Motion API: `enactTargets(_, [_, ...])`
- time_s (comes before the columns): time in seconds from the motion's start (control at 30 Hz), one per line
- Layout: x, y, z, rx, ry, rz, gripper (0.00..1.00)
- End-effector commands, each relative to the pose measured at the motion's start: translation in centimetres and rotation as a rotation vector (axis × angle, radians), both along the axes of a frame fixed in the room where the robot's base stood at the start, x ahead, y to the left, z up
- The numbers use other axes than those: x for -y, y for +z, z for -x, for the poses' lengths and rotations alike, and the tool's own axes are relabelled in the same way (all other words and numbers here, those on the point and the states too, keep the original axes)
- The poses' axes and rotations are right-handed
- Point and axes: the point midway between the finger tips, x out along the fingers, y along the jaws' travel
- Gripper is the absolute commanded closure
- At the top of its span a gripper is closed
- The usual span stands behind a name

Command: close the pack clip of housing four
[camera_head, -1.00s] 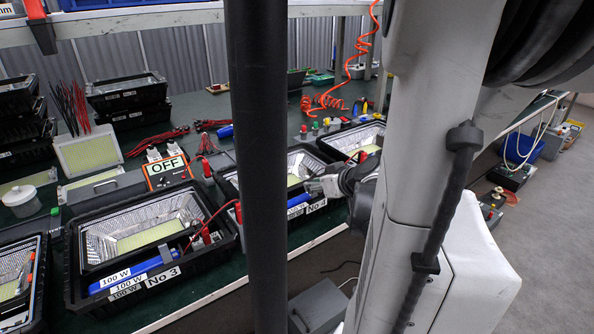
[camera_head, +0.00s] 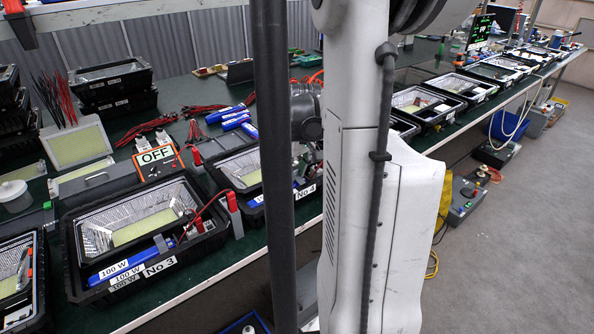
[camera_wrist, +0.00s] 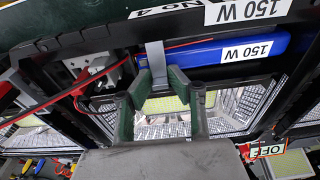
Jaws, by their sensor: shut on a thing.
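Housing four, labelled No 4, (camera_head: 240,171) is a black floodlight housing with a reflector, partly hidden behind my dark column in the head view. In the wrist view its edge (camera_wrist: 95,50) and a blue pack (camera_wrist: 210,52) labelled 150 W show close up. My gripper (camera_wrist: 158,86), with green finger pads, is shut on the clip, one finger at each side. In the head view my gripper is mostly hidden behind my column and arm.
Housing No 3 (camera_head: 138,228) stands left of it, with a red lead clamp at its right edge. An orange-framed OFF sign (camera_head: 157,156) and loose blue packs (camera_head: 235,118) lie behind. A red lead (camera_wrist: 60,100) runs near my gripper. More housings line the bench to the right.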

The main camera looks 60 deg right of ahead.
Motion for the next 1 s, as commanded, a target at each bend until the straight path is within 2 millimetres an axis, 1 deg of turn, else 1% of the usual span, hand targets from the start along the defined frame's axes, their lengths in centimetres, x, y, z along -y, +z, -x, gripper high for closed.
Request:
enactTargets(0.3, [0.04, -0.51, -0.20, -0.090, 0.000, -0.031, 1.00])
enactTargets(0.77, [0.02, -0.56, -0.19, -0.101, 0.001, -0.035, 1.00])
enactTargets(0.8, [0.02, -0.57, -0.18, -0.101, 0.001, -0.035, 0.81])
enactTargets(0.9, [0.02, -0.55, -0.18, -0.101, 0.001, -0.035, 0.68])
enactTargets(0.93, [0.03, -0.55, -0.19, -0.101, 0.001, -0.035, 0.65])
enactTargets(1.0, [0.03, -0.54, -0.20, -0.101, 0.001, -0.034, 0.65])
